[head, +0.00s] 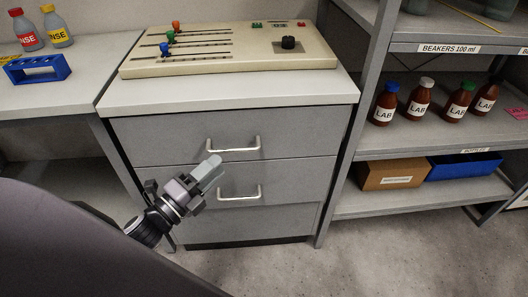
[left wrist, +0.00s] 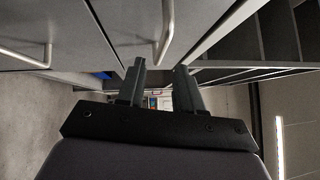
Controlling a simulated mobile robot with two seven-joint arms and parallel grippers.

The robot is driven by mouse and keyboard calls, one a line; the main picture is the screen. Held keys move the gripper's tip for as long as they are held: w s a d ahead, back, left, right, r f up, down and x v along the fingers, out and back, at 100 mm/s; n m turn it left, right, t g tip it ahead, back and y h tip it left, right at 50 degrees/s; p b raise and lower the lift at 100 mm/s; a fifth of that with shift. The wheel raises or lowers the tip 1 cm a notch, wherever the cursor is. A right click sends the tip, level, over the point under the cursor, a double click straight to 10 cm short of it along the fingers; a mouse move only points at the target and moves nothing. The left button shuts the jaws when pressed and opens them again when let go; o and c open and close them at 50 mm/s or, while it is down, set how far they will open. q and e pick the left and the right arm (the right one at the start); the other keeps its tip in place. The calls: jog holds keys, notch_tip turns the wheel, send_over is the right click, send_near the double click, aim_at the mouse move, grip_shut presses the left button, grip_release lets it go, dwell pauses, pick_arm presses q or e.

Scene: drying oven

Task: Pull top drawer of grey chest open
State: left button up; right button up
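The grey chest (head: 220,222) stands in the middle of the head view, under a pale top. Its top drawer (head: 160,142) looks flush with the front and has a silver bar handle (head: 233,149). A lower drawer has a similar handle (head: 240,197). My left gripper (head: 214,170) is in front of the chest, fingertips just below the left end of the top handle in the picture. In the left wrist view, its fingers (left wrist: 158,75) are apart with nothing gripped. Two bar handles (left wrist: 166,35) show beyond them; which is the top one is unclear. My right gripper is not in view.
A control panel with sliders (head: 230,50) lies on the chest. A shelf rack on the right holds brown bottles (head: 418,102), a cardboard box (head: 392,176) and a blue bin (head: 465,166). A bench with a blue rack (head: 38,69) is left. The floor in front (head: 330,260) is clear.

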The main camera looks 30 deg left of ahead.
aim_at(235, 149)
pick_arm(q)
jog(key=shift+w+d+r, duration=0.1)
jog(key=shift+w+d, duration=0.1)
jog(key=shift+w, duration=0.35)
jog(key=shift+x, duration=3.1)
jog(key=shift+c, duration=0.3)
grip_shut()
